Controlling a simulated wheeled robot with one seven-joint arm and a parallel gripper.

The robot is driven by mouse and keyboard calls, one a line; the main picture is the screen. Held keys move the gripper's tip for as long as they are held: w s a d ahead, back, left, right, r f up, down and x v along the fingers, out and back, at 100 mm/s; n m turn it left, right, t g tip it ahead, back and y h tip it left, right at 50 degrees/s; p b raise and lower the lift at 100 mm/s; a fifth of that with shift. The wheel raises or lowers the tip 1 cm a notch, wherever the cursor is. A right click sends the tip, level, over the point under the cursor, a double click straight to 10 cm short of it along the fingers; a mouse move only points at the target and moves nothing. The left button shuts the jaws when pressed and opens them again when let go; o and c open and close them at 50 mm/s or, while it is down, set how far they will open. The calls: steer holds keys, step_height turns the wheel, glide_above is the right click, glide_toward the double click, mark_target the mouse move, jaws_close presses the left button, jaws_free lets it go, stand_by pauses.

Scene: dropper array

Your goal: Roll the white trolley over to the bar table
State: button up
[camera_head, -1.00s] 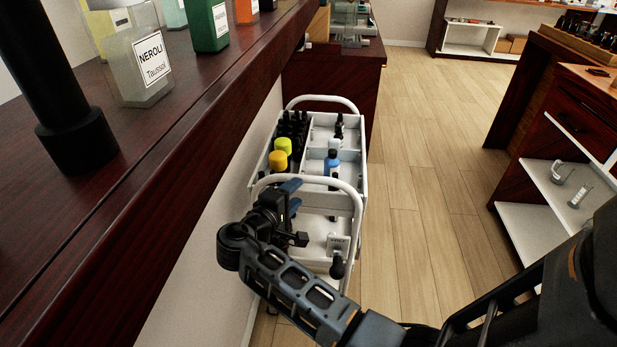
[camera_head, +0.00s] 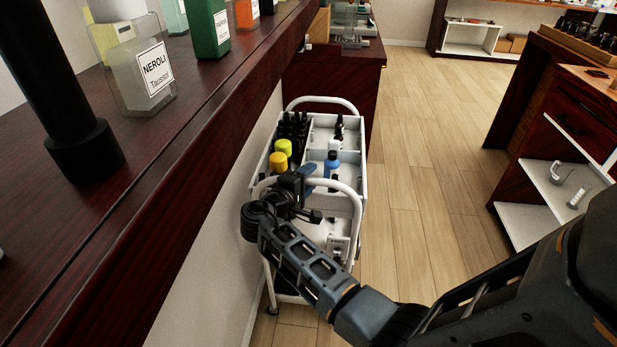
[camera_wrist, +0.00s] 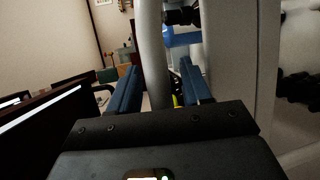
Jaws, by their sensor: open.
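The white trolley (camera_head: 363,172) stands on the wooden floor beside the long dark counter, carrying bottles in its divided top tray. Its near handle (camera_head: 353,190) arches over the near end. My gripper (camera_head: 312,177) is at the top left part of this handle, and its fingers are open. In the wrist view, a pale bar of the trolley (camera_wrist: 152,55) stands between the two blue fingers of my gripper (camera_wrist: 158,75), with gaps beside it. I cannot tell which piece of furniture is the bar table.
A dark counter (camera_head: 150,165) with perfume bottles runs along the left, close to the trolley. A dark cabinet (camera_head: 345,72) stands just beyond the trolley. Shelves (camera_head: 535,185) stand at the right. The floor (camera_head: 430,150) between is clear.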

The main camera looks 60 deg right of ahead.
steer(key=shift+d, duration=0.2)
steer(key=shift+c, duration=0.4)
jaws_close()
